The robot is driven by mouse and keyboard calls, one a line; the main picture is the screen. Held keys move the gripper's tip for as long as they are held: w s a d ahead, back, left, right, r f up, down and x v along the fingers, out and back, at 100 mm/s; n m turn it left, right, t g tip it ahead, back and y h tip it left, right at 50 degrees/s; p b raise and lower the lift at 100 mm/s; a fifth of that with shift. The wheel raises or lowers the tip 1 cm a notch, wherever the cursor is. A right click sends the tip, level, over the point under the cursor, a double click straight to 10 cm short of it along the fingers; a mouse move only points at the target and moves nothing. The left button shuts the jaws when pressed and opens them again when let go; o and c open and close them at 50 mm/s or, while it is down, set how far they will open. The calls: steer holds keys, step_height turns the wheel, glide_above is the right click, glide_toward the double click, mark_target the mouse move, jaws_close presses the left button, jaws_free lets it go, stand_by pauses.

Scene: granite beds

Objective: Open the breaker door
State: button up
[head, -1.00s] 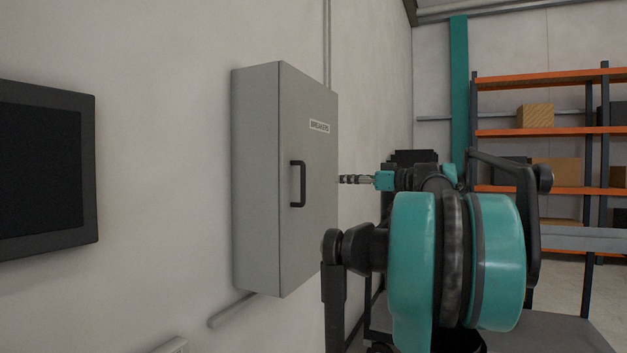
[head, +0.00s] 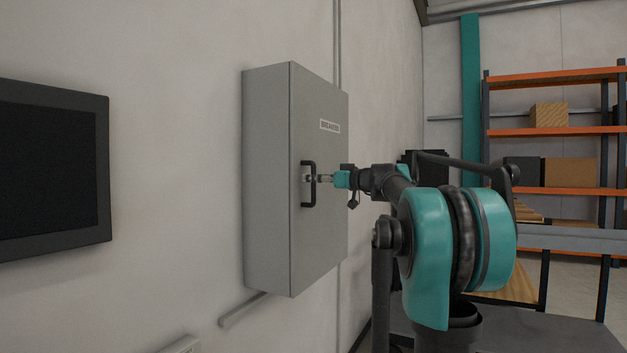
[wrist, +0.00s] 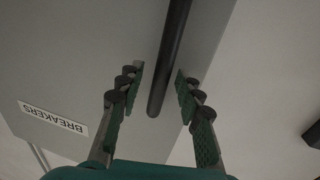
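The grey breaker box (head: 267,180) hangs on the wall, its door (head: 325,225) shut, with a label reading BREAKERS near the top. A black bar handle (head: 304,192) stands upright on the door. My gripper (head: 310,178) is at the handle in the head view. In the wrist view the handle (wrist: 168,62) runs between the two fingers of my gripper (wrist: 160,82), with a gap on each side. The fingers are open and not pressed on it. The label (wrist: 53,118) appears upside down at the lower left there.
A dark screen (head: 50,172) is mounted on the wall to the left of the box. A pipe (head: 243,309) runs below the box. Orange shelving (head: 555,132) with boxes stands at the back right. The wall between screen and box is bare.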

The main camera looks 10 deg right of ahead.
steer(key=shift+w+a, duration=0.25)
steer(key=shift+c, duration=0.5)
jaws_close()
